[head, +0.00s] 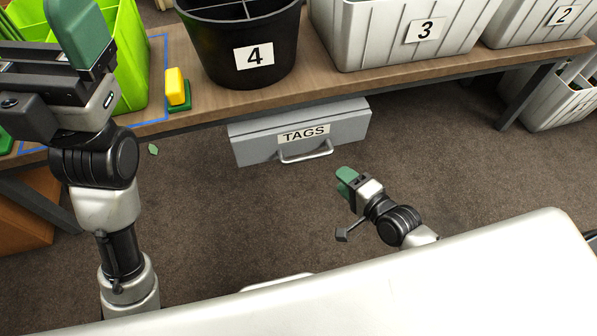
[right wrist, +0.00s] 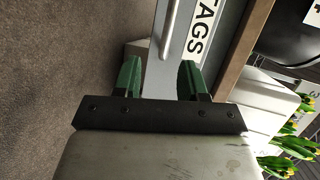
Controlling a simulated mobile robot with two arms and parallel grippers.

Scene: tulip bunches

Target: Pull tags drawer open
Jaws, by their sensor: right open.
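The grey tags drawer (head: 262,147) hangs under the table, with a white label reading TAGS and a metal bar handle (head: 306,153) on its front. No open gap shows at the drawer front. My right gripper (head: 346,180) is open and empty, in front of and to the right of the handle, apart from it. In the right wrist view, the green fingers (right wrist: 160,80) are spread, with the drawer front (right wrist: 190,60) and handle (right wrist: 170,28) ahead. My left gripper (head: 78,35) is raised at the upper left over the table; its jaw gap does not show clearly.
The wooden table (head: 340,84) carries a black bucket (head: 225,60) marked 4, grey bins (head: 385,40), a green container (head: 130,70) and a yellow-green block (head: 177,90). A table leg (head: 525,95) stands right. Carpet (head: 240,220) before the drawer is clear.

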